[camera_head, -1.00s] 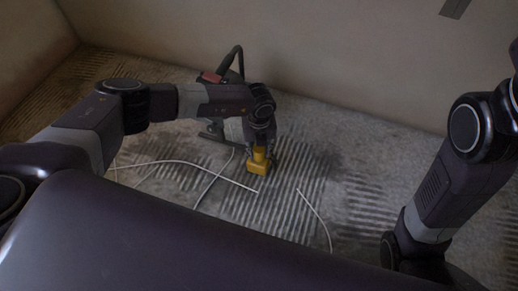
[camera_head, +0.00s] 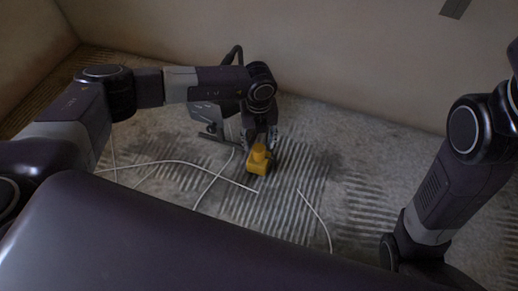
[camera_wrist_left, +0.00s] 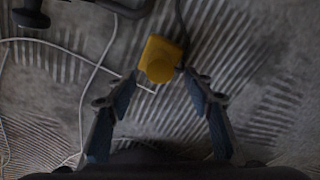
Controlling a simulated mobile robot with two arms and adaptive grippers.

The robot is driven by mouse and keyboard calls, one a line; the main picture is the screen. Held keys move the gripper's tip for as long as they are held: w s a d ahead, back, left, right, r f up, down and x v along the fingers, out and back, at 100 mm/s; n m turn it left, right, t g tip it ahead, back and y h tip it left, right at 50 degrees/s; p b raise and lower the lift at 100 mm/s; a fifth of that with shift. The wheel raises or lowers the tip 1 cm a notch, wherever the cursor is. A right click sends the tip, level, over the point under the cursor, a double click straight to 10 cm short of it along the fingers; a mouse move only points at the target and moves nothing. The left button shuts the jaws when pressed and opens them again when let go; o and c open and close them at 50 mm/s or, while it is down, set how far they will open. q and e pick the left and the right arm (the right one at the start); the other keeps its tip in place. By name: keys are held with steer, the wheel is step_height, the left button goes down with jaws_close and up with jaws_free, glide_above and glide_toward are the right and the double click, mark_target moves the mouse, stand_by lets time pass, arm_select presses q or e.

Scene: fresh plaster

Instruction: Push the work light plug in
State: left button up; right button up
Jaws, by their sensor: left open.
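A yellow block (camera_head: 257,164) with a rounded yellow plug-like knob (camera_head: 259,151) on top sits on the ribbed floor. In the left wrist view the knob (camera_wrist_left: 160,66) shows from above, with a dark cable behind it. My left gripper (camera_head: 262,138) is open just above and behind the block. Its two fingers (camera_wrist_left: 160,88) are spread to either side below the knob and hold nothing. How deep the knob sits in the block cannot be told. The grey body of what looks like the work light (camera_head: 213,112) stands behind, partly hidden by my left arm. My right gripper is out of view.
Loose white cables (camera_head: 215,178) lie on the floor left of the block, and another white cable (camera_head: 317,215) lies to its right. A plain wall (camera_head: 350,60) closes off the back. The floor right of the block is mostly clear.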

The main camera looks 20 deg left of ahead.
mark_target(259, 149)
arm_select(q)
step_height(259, 149, up, 5)
steer(key=shift+f, duration=0.1)
stand_by(0.6)
